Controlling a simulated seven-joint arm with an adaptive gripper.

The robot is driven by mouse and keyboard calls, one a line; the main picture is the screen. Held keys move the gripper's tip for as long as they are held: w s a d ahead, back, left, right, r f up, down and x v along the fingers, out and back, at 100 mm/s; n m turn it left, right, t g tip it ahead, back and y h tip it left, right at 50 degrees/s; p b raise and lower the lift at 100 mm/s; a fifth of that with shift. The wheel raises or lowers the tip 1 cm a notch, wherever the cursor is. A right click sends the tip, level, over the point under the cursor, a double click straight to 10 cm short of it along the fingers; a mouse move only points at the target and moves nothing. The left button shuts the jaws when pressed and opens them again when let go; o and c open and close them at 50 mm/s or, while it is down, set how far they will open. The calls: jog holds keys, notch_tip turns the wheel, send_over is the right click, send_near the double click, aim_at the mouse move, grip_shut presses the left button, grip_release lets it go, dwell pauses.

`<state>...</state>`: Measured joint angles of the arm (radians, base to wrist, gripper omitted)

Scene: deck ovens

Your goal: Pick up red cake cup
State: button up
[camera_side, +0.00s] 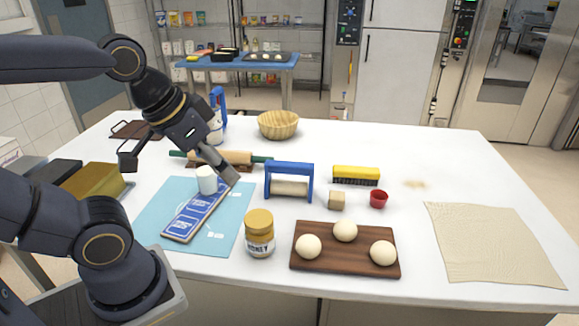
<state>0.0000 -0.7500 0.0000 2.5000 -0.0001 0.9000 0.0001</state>
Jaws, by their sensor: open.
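My gripper (226,176) is open and points down and to the right. It is above the blue mat, well to the left of the red cup. A white cup-shaped object (206,180) shows beside the gripper; I cannot tell whether they touch.
A honey jar (259,233) and a wooden board (345,262) with dough balls are in front. The tabletop right of the red cup is clear up to a beige cloth (492,244).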

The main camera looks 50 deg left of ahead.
jog(key=o, duration=0.4)
jog(key=shift+c, duration=0.2)
